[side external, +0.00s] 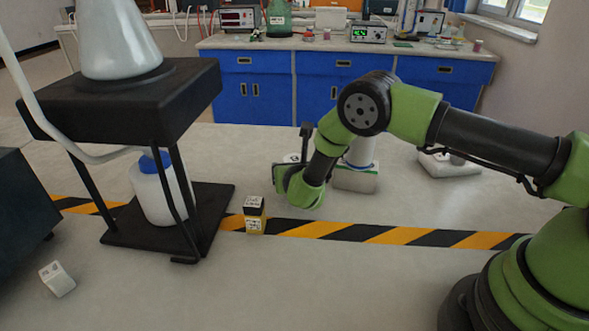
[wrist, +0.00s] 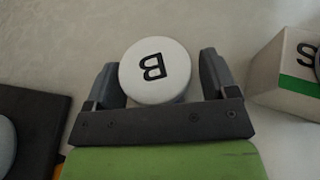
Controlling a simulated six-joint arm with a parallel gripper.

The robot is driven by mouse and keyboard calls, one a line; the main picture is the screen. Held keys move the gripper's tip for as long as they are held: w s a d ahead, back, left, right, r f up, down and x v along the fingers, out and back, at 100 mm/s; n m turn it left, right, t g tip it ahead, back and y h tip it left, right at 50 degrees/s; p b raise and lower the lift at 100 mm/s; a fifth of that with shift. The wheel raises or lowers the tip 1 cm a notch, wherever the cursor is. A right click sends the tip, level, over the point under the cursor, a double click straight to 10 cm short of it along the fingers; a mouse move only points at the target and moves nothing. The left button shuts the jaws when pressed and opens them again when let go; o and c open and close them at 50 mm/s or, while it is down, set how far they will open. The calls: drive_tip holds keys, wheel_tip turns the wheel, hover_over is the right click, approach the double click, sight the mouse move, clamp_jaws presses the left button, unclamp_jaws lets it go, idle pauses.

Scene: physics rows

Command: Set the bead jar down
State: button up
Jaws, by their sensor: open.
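The bead jar (wrist: 155,72) shows in the wrist view as a round white lid with a black letter B, seen from above. My gripper (wrist: 158,60) is open, with one finger on each side of the jar. A narrow gap shows between the lid and the right finger; whether the left finger touches it I cannot tell. In the side view my gripper (side external: 291,160) is low over the grey table, and only a bit of the jar's white top (side external: 291,157) shows past it. The jar's body and base are hidden.
A white box with a green stripe (side external: 357,180) stands close on the right, lettered S in the wrist view (wrist: 285,78). Stacked small cubes (side external: 254,214) sit by the striped tape. A black stand (side external: 125,95) with a flask is at left. The front table is mostly clear.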

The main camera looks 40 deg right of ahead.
drive_tip(key=shift+r, duration=0.15)
drive_tip(key=v, duration=1.2)
drive_tip(key=s+d+r+m+g+h, duration=0.1)
drive_tip(key=s+d+r+m+g, duration=0.4)
drive_tip(key=r+m, duration=0.4)
drive_tip(key=s+d+r+m+g, duration=0.4)
drive_tip(key=s+d+r+m, duration=0.25)
drive_tip(key=m, duration=0.35)
drive_tip(key=s+a+r+m+t+y, duration=0.2)
drive_tip(key=s+a+r+m+y, duration=0.1)
drive_tip(key=m, duration=0.4)
drive_tip(key=s+a+r+m+t+y, duration=0.2)
drive_tip(key=s+a+r+m+y, duration=0.2)
drive_tip(key=s+m+y, duration=0.3)
drive_tip(key=shift+s+a+r+m+t, duration=0.3)
drive_tip(key=shift+s+r+m+t, duration=0.1)
drive_tip(key=shift+s+r, duration=0.3)
